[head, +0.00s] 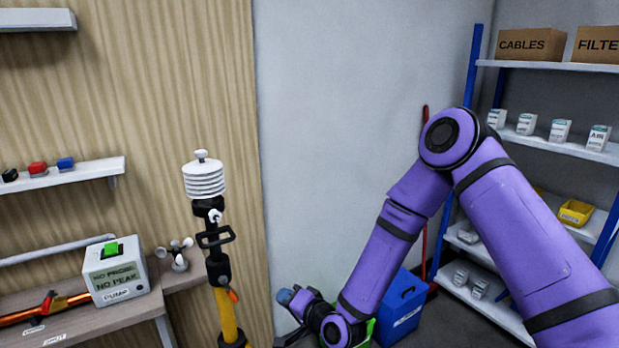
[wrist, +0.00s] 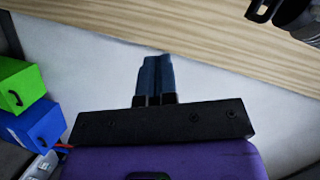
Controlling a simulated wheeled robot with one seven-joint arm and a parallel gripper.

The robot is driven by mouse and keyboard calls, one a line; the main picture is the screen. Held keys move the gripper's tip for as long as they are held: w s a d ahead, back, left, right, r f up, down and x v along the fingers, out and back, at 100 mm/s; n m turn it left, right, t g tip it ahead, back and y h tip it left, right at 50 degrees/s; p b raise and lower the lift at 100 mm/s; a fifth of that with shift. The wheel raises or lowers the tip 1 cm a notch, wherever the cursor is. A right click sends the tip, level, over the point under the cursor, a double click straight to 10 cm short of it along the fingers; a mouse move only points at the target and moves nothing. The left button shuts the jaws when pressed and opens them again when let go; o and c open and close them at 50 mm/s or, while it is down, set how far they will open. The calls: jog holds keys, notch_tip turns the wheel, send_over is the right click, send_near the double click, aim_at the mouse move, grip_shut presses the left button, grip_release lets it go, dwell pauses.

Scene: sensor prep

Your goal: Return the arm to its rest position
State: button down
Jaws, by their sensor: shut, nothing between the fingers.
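My purple arm (head: 390,240) reaches down from the right side of the head view and bends at a high elbow. My gripper (head: 285,296) is low in the middle of that view, to the right of the yellow pole. In the wrist view my gripper (wrist: 155,75) has its two blue-grey fingers side by side, shut with nothing between them. The fingers point toward a pale wall and touch nothing that I can see.
A sensor mast (head: 204,180) with a yellow pole stands left of my gripper. A blue box (head: 402,305) sits behind my forearm. A pump box (head: 115,272) rests on the bench at left. A shelf rack (head: 545,145) stands at right, partly behind my arm.

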jog(key=s+d+r+n+g+h, duration=0.2)
jog(key=d+r+n+h, duration=0.5)
jog(key=d+r, duration=1.55)
jog(key=s+d+r+m+g+h, duration=0.1)
jog(key=s+d+r+m+h, duration=0.3)
jog(key=s+d+r, duration=0.6)
jog(key=s+d+r+g, duration=0.1)
jog(key=s+d, duration=0.1)
jog(key=s, duration=0.6)
jog(key=s+d+r+n+g, duration=0.1)
jog(key=s+d+r, duration=0.1)
jog(key=s, duration=0.6)
jog(key=shift+s+h, duration=0.25)
jog(key=shift+h, duration=0.15)
